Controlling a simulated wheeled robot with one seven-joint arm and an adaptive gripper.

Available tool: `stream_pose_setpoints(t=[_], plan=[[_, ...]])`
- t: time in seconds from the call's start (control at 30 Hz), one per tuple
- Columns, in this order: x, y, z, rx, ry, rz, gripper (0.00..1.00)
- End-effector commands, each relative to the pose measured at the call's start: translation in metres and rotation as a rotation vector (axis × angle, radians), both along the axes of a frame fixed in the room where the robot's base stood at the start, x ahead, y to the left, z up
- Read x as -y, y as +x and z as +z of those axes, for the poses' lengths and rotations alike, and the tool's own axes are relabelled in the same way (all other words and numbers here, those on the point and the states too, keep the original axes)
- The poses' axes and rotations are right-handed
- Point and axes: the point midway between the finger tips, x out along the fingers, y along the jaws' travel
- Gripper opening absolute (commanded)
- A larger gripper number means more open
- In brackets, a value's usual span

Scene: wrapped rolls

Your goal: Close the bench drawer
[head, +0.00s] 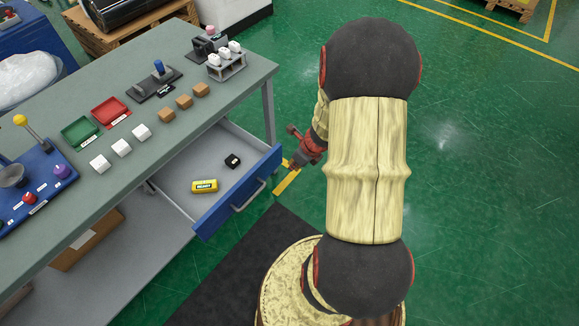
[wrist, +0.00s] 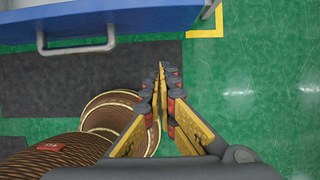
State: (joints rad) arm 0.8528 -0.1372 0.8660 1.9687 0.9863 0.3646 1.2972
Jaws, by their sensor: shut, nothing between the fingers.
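The bench drawer (head: 221,171) is pulled out from under the bench top, with a blue front panel (head: 238,193) and a grey bar handle (head: 248,196). Inside lie a yellow block with a label (head: 204,186) and a small black block (head: 232,161). My gripper (head: 293,163) is just right of the far end of the blue front, partly hidden by my arm; I cannot tell if it touches. In the wrist view the fingers (wrist: 162,70) are together and empty. The blue front (wrist: 150,18) and handle (wrist: 75,48) show at the upper left, apart from the fingertips.
The grey-green bench top (head: 60,225) holds white cubes (head: 121,148), brown blocks (head: 183,102), a green tray (head: 80,131), a red tray (head: 110,111) and lever devices (head: 155,80). A bench leg (head: 268,110) stands behind the drawer. Green floor (head: 480,180) at the right is clear.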

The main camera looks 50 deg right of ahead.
Motion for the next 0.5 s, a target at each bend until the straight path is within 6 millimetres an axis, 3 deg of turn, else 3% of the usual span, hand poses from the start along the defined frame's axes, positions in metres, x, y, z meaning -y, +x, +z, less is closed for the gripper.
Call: stream_pose_setpoints(t=[0.03, 0.4, 0.5], plan=[[-0.002, 0.003, -0.014, -0.002, 0.002, 0.002, 0.00], [-0.004, 0.030, -0.081, -0.002, 0.001, 0.006, 0.00], [-0.005, 0.046, -0.077, 0.000, -0.001, 0.009, 0.00]])
